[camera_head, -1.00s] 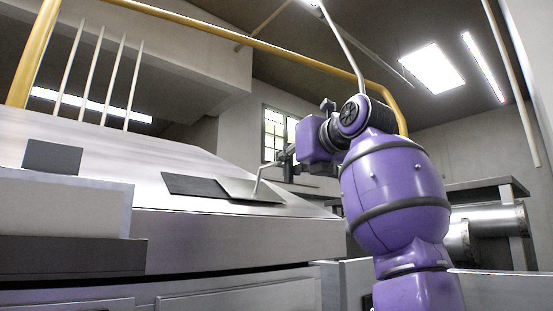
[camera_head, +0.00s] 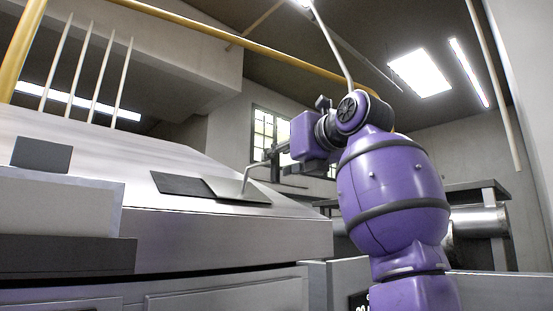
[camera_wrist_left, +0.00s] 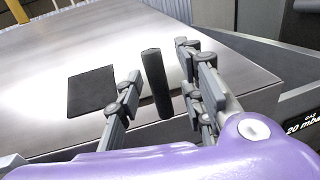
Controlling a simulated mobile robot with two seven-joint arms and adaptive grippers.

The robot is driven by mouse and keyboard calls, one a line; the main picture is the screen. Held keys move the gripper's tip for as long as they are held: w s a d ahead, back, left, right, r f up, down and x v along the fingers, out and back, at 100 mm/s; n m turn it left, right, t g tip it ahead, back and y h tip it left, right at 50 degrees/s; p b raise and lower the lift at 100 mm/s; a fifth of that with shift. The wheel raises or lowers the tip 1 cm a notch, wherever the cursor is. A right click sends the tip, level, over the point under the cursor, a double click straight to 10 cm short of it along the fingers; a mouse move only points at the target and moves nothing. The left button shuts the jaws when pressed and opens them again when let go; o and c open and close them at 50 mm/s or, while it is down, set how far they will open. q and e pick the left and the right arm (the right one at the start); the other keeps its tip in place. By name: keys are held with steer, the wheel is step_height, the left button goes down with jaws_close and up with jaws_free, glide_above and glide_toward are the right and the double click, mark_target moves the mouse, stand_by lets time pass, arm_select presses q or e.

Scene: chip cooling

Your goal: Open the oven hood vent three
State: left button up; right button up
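The sloping metal hood (camera_head: 110,150) has a dark square opening (camera_head: 183,185). A flat grey vent lid (camera_head: 236,191) lies on the slope just right of it, with a thin bent handle (camera_head: 245,180) rising from it. My left gripper (camera_head: 272,155) is at the upper end of this handle. In the left wrist view, my left gripper (camera_wrist_left: 160,88) has its fingers apart on either side of a dark upright bar (camera_wrist_left: 157,85), apparently the handle grip, with gaps showing. The dark opening (camera_wrist_left: 92,90) lies left of the fingers there. My right gripper is not in view.
Another dark square (camera_head: 41,154) is on the slope at far left, behind a grey box (camera_head: 60,205). A yellow rail (camera_head: 230,38) and thin upright rods (camera_head: 100,80) stand above the hood. Shiny ducting (camera_head: 478,222) is behind my arm.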

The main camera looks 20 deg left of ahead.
arm_select(q)
steer(key=v, duration=1)
steer(key=shift+s+d, duration=0.2)
steer(key=shift+d, duration=0.05)
steer(key=shift+r, duration=0.1)
